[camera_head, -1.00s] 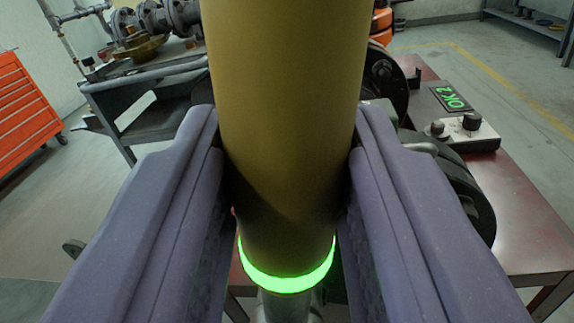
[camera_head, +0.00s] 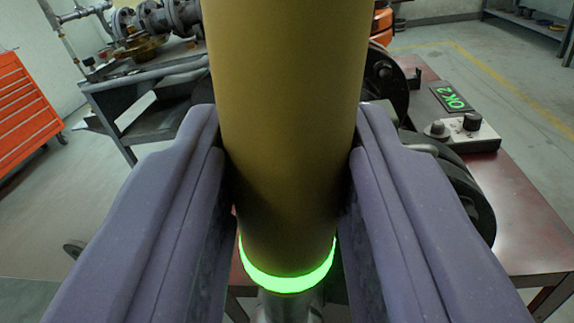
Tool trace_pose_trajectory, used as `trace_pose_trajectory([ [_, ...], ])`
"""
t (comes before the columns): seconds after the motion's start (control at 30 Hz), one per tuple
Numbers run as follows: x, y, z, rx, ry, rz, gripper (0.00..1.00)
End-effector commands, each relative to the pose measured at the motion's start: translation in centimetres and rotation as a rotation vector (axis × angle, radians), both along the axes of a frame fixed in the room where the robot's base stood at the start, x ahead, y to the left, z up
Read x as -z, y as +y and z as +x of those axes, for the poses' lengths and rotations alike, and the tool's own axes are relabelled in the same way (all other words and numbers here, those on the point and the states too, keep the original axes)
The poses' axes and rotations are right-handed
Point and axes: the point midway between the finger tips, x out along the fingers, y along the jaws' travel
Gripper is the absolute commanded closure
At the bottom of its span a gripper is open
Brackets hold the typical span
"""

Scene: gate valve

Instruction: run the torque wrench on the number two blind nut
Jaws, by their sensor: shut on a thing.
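My gripper (camera_head: 287,200) is shut on the torque wrench (camera_head: 287,100), a thick yellow-brown cylinder that runs down through the middle of the view between the two purple-grey fingers. A ring near its lower end glows green (camera_head: 287,278). Below the ring a grey metal part shows at the bottom edge. The blind nut is hidden behind the wrench and fingers. A small control box (camera_head: 465,130) with knobs and a green "OK 2" display sits on the dark red table at the right.
Dark round flanges (camera_head: 385,80) stand behind the wrench, on the dark red table (camera_head: 515,205). A dark cart (camera_head: 150,90) with pipe fittings stands at the back left, near an orange tool cabinet (camera_head: 28,105). Open floor lies at the back right.

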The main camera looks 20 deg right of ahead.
Motion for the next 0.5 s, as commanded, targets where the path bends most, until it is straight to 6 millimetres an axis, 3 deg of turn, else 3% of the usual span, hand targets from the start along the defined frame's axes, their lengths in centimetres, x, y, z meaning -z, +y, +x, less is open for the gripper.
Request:
trace_pose_trajectory([
  [0.5,-0.1,-1.1,1.5,0.001,-0.006,-0.002,1.00],
])
